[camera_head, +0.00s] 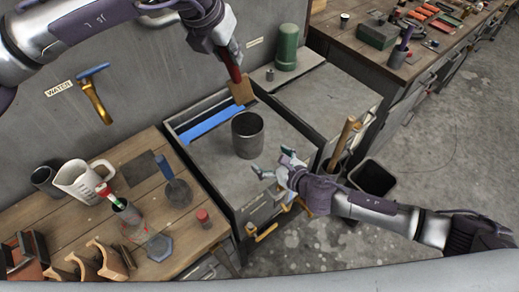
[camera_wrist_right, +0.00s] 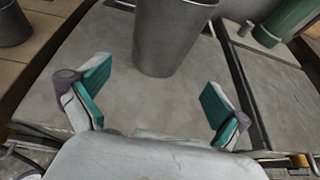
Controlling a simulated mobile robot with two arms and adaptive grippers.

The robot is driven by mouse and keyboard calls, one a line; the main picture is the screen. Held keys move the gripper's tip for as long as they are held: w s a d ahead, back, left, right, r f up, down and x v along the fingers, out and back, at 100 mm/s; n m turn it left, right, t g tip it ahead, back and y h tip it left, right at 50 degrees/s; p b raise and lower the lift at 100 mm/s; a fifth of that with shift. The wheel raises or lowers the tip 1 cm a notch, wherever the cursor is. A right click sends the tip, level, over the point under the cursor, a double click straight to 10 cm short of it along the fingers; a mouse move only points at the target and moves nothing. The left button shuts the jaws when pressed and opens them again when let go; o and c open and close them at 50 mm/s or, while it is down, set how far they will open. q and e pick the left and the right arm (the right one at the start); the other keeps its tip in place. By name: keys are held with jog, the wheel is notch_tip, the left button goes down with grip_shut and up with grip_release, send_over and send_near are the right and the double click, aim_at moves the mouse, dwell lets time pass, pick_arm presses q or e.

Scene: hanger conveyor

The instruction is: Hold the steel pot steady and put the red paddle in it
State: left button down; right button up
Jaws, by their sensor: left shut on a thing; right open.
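The steel pot (camera_head: 247,137) stands upright on the grey bench top in the middle of the head view. In the right wrist view the pot (camera_wrist_right: 170,35) is just beyond the fingers. My left gripper (camera_head: 229,52) is shut on the red paddle (camera_head: 234,70), whose tan end (camera_head: 243,92) points down. In the head view, the paddle shows just above and left of the pot's mouth, outside it. My right gripper (camera_head: 272,163) is open and empty, its fingers facing the pot without touching it; its fingertips also show in the right wrist view (camera_wrist_right: 160,97).
A blue strip (camera_head: 209,123) lies in a slot left of the pot. A green canister (camera_head: 287,47) stands behind on the right. A wooden table (camera_head: 60,215) at left holds a white jug (camera_head: 82,184) and tools. Grey bench top around the pot is bare.

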aim_at(256, 149)
jog(key=x, duration=1)
jog(key=c, duration=0.8)
pick_arm(q)
notch_tip(256, 149, down, 13)
dwell(1.0)
jog(key=c, duration=0.9)
grip_release()
